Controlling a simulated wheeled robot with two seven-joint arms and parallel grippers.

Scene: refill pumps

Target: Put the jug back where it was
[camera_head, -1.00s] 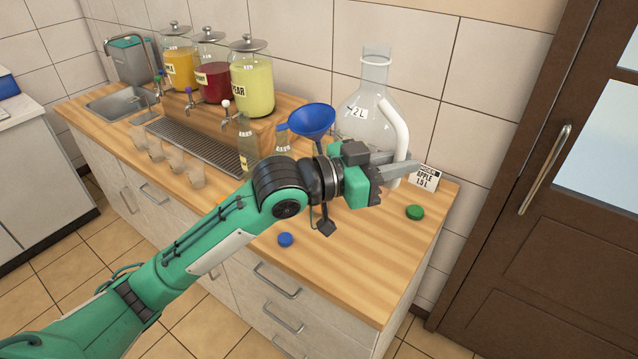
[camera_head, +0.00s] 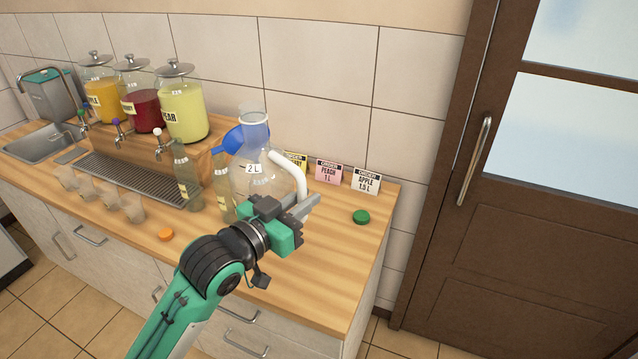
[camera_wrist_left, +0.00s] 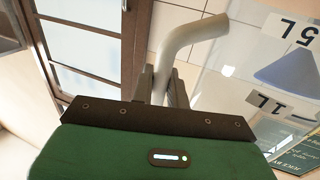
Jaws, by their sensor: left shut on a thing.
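The jug (camera_head: 249,157) is a clear, empty-looking glass flask with a narrow neck, a 2 L mark and a pale curved handle (camera_head: 292,172). It looks upright. My left gripper (camera_head: 306,208) is shut on the handle's lower part; the handle also shows between the fingers in the left wrist view (camera_wrist_left: 172,55). The jug's base is hidden behind my gripper, so I cannot tell whether it touches the wooden counter (camera_head: 320,270). My right gripper is not in view.
A green cap (camera_head: 361,217) and an orange cap (camera_head: 166,235) lie on the counter. The front right counter is clear.

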